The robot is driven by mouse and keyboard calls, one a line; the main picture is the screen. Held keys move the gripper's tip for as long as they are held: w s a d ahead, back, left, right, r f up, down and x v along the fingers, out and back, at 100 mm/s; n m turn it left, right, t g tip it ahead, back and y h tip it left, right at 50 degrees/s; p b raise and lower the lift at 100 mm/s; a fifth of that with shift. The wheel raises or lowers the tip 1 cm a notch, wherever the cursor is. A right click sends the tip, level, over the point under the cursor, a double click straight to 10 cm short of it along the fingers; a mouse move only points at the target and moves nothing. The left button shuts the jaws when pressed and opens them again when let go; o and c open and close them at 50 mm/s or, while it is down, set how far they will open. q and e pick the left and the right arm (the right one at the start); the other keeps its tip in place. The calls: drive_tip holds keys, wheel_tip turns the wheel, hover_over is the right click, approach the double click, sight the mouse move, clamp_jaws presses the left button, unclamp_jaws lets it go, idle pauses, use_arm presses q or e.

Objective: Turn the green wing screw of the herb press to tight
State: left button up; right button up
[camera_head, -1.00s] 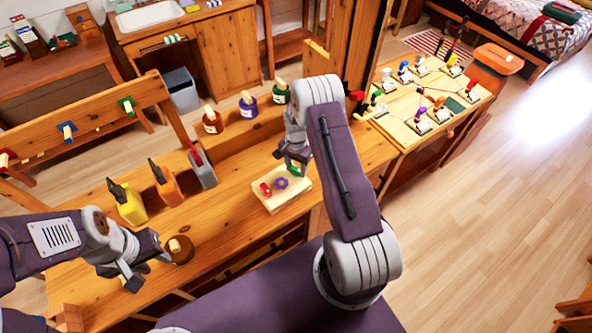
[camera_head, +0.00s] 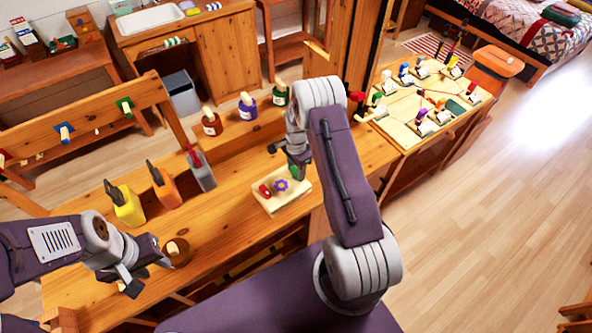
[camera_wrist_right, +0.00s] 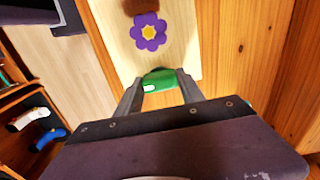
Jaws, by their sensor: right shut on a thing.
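The herb press (camera_head: 270,206) is a pale wooden block on the workbench, in the middle of the head view. A red knob (camera_head: 265,190) and a purple flower-shaped knob (camera_head: 281,186) sit on it; the purple one also shows in the right wrist view (camera_wrist_right: 150,32). The green wing screw (camera_wrist_right: 160,79) is at the block's end, between the fingertips of my right gripper (camera_wrist_right: 160,88). My right gripper is shut on it, and the fingers hide its sides. Its turn position cannot be read. My left gripper (camera_head: 148,274) is open and empty over the bench's front part.
A brown round wooden piece (camera_head: 177,252) is close to my left gripper. Yellow (camera_head: 127,206), orange (camera_head: 166,188) and grey (camera_head: 202,172) containers stand behind it. Jars (camera_head: 211,124) line the raised shelf. A board with several coloured items (camera_head: 408,122) lies at the right.

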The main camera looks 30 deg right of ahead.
sight(296, 170)
drive_tip(key=o, duration=1.4)
drive_tip(key=shift+c, duration=0.2)
wheel_tip(296, 170, up, 9)
drive_tip(key=shift+r+b, duration=0.1)
drive_tip(key=shift+b, duration=0.75)
